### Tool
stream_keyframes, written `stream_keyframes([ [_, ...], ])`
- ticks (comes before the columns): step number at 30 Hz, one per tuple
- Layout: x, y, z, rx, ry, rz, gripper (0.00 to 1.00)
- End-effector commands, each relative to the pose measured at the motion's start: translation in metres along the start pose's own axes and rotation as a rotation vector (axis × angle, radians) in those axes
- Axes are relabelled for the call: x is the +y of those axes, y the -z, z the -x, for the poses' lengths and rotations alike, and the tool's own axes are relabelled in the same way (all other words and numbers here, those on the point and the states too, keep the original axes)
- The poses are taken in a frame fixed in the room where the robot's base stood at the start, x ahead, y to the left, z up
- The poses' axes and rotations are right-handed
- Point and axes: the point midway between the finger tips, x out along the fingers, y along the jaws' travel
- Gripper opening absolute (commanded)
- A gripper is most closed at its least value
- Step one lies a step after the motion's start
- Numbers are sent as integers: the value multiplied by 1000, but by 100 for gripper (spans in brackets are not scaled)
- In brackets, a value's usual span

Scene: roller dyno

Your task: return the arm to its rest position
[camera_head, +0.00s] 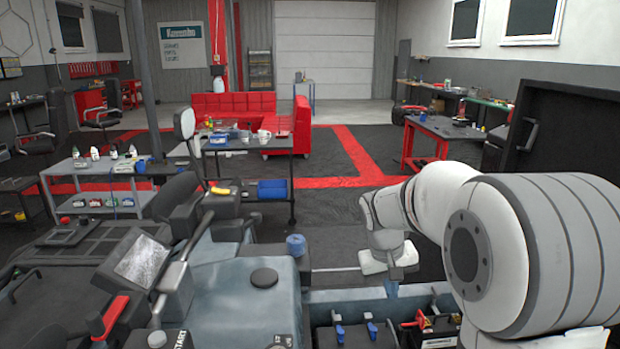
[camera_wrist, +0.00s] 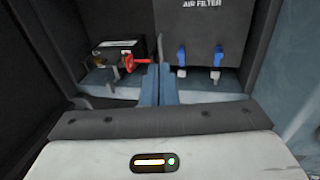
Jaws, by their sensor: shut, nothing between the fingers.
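My white arm (camera_head: 445,205) reaches in from the right in the head view and bends down over the open compartment of the vehicle. My gripper (camera_head: 391,288) hangs at its end, above the compartment's edge, with blue fingers pointing down. In the wrist view my gripper (camera_wrist: 159,72) has its two blue fingers together with nothing between them. Beyond the fingertips is a black battery-like box (camera_wrist: 113,55) with a red part (camera_wrist: 138,63). It stands apart from the fingers as far as I can tell.
A box marked AIR FILTER (camera_wrist: 200,22) with two blue-topped fittings (camera_wrist: 182,60) lies right of my fingers. The vehicle's handlebar and screen (camera_head: 140,258) stand at left. A black panel (camera_head: 560,130) rises at right. Open floor (camera_head: 330,225) lies beyond the vehicle.

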Motion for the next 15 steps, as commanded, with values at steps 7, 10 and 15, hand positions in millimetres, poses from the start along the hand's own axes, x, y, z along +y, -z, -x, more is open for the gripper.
stream_keyframes([
  [7,-13,-96,32,83,93,-26,0],
  [10,-21,-134,35,117,129,-36,0],
  [15,-33,-185,32,163,178,-51,0],
])
